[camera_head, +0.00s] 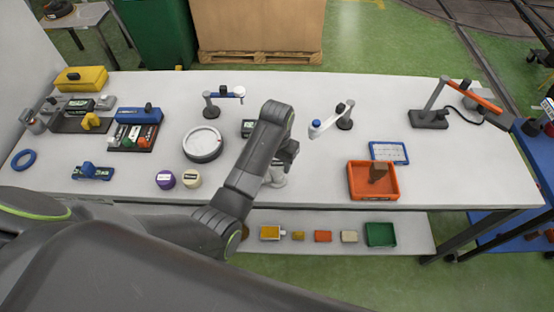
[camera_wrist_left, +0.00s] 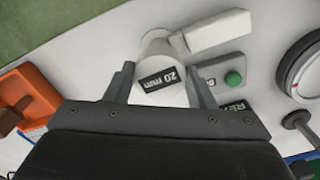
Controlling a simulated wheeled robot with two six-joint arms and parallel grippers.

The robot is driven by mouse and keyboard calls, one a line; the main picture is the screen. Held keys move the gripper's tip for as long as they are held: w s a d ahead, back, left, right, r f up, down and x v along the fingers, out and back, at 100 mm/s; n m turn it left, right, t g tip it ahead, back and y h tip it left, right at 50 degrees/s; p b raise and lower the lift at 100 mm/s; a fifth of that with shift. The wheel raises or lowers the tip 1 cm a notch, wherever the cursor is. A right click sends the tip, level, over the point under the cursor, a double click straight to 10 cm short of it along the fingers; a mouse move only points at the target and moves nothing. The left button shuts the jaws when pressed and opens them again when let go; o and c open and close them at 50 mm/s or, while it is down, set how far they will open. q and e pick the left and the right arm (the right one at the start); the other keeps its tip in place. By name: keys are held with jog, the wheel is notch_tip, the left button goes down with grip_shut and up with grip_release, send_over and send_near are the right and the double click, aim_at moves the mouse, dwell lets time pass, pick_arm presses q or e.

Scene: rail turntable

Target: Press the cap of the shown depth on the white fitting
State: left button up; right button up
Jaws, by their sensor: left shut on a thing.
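My left gripper (camera_head: 285,157) is at the right middle of the table, and its arm hides part of what is there. In the wrist view its fingers (camera_wrist_left: 162,88) are shut on a whitish cap (camera_wrist_left: 163,96) with a black "20 mm" label. The white fitting (camera_wrist_left: 157,45), a round body with a side branch, is right beyond the cap; I cannot tell whether the cap is seated on it. White parts also show under the gripper in the head view (camera_head: 277,178). A purple cap (camera_head: 165,180) and a cream cap (camera_head: 192,178) stand at the front left. My right gripper is out of view.
A box with a green button (camera_wrist_left: 233,79) and a dark display (camera_head: 249,127) is beside the fitting. A round dial (camera_head: 203,158) lies to the left. An orange tray (camera_head: 394,180) with a brown block is right. Small stands line the back.

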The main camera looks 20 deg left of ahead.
pick_arm(q)
jog(key=shift+f, duration=1.95)
dwell(3.8)
jog(key=o, duration=1)
